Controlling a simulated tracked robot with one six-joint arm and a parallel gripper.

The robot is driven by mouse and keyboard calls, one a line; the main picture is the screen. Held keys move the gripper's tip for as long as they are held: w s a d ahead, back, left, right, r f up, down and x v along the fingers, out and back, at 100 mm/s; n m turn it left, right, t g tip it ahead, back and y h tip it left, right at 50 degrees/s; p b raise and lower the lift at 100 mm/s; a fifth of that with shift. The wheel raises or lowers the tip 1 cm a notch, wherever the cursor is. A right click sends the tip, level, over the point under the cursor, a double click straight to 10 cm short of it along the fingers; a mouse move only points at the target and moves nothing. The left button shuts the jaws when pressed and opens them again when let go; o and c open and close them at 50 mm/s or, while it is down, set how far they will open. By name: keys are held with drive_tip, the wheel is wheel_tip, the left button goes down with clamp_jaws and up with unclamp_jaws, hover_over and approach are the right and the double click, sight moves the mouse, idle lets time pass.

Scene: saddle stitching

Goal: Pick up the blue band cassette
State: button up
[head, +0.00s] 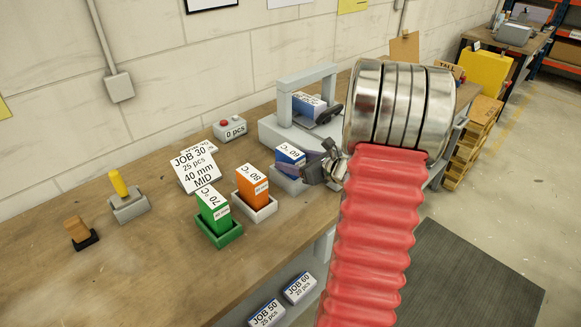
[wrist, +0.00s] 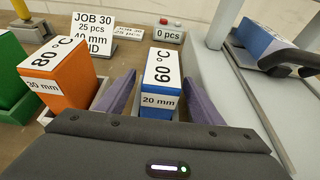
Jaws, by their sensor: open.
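The blue band cassette (wrist: 159,85) stands upright in a grey holder, with a white top reading 60 °C and a 20 mm label. In the head view the blue cassette (head: 290,155) is partly hidden by my gripper (head: 317,162). In the wrist view my gripper (wrist: 147,97) is open, with one purple finger on each side of the blue cassette. I cannot tell whether either finger touches it. The lower part of the cassette is hidden behind the gripper body.
An orange cassette (head: 252,187) and a green cassette (head: 213,208) stand in holders to the left. A grey machine (head: 289,130) with another blue block (head: 309,104) is behind. A JOB 30 sign (head: 195,169) and a button box (head: 230,130) stand behind the cassettes.

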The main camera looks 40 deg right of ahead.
drive_tip(key=shift+x, duration=1)
drive_tip(key=c, duration=1.4)
